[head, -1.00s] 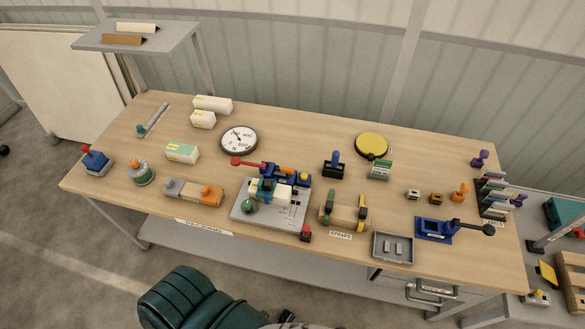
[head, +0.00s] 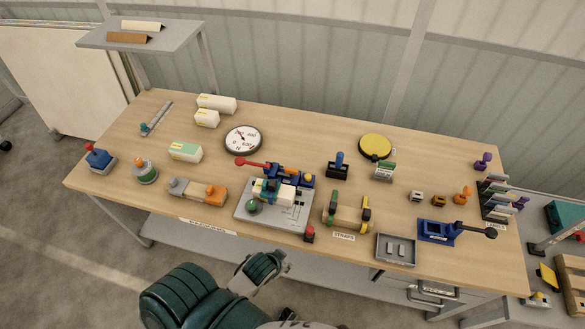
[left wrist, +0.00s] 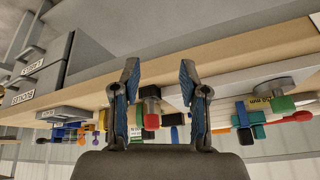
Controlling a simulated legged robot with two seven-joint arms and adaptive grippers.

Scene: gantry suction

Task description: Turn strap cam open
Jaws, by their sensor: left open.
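The strap holder (head: 345,210) is a tan block with a green band and a yellow band around it, near the front edge of the bench in the head view. It stands behind a label reading STRAPS (head: 343,237). Which part is its cam is too small to tell. My left gripper (left wrist: 160,100) is open and empty in the left wrist view, low in front of the bench's front edge. The strap holder is mostly hidden there behind a finger. My right gripper is not in view.
A red-topped button (head: 309,233) stands at the bench edge; a red-topped black block (left wrist: 150,118) shows between my fingers. The grey fixture plate (head: 252,223) lies left of the straps, a grey tray (head: 397,261) right. Drawers (head: 428,288) sit below the bench.

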